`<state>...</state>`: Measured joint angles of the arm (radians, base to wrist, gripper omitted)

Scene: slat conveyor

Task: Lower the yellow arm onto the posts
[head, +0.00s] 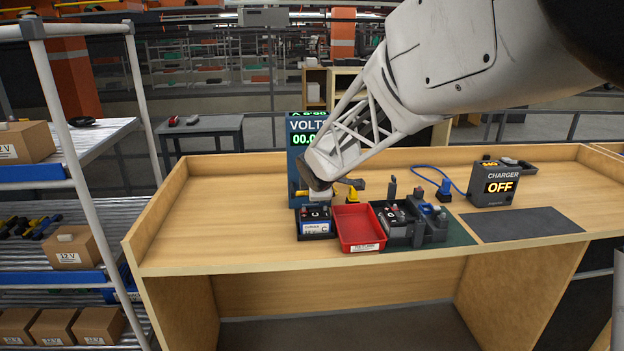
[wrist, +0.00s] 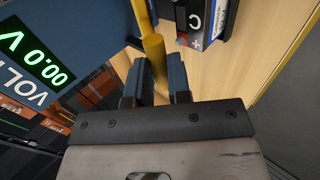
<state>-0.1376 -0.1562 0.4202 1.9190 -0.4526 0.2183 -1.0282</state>
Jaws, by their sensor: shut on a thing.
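My gripper (wrist: 160,78) is shut on the yellow arm (wrist: 153,42), whose rounded yellow end sits between the fingers in the wrist view. In the head view, my gripper (head: 322,187) is low in front of the voltmeter (head: 296,165), which reads 00.0 V. A battery marked C (head: 316,228) stands just below and in front of my gripper, its posts on top. In the wrist view this battery (wrist: 197,15) is at the top, apart from the fingers. I cannot tell how far the yellow arm is from the posts.
A red tray (head: 340,232) stands right of battery C. Further right, a dark battery (head: 397,229) stands on a green mat (head: 455,236).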

